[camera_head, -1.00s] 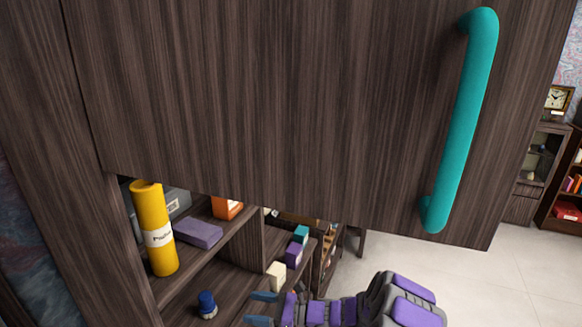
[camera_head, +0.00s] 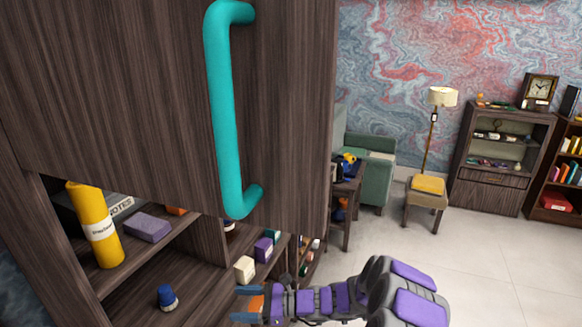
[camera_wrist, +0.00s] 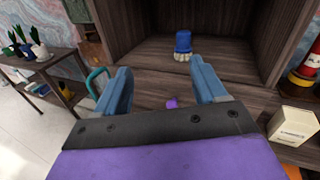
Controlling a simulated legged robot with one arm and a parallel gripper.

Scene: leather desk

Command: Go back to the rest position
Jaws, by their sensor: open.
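My gripper (camera_head: 247,304) is at the bottom of the head view, in front of the open shelf unit. Its two blue fingers stand apart with nothing between them. In the wrist view my gripper (camera_wrist: 163,88) points towards a shelf compartment (camera_wrist: 150,58). A blue-capped object with a pale base (camera_wrist: 183,45) stands in that compartment, beyond the fingers and apart from them. It also shows in the head view (camera_head: 167,297), left of my gripper.
A large dark wooden door (camera_head: 130,100) with a teal handle (camera_head: 224,110) hangs above my arm. A yellow cylinder (camera_head: 95,225), a purple box (camera_head: 148,227) and a cream box (camera_head: 244,269) sit on shelves. Open pale floor (camera_head: 440,255) lies to the right.

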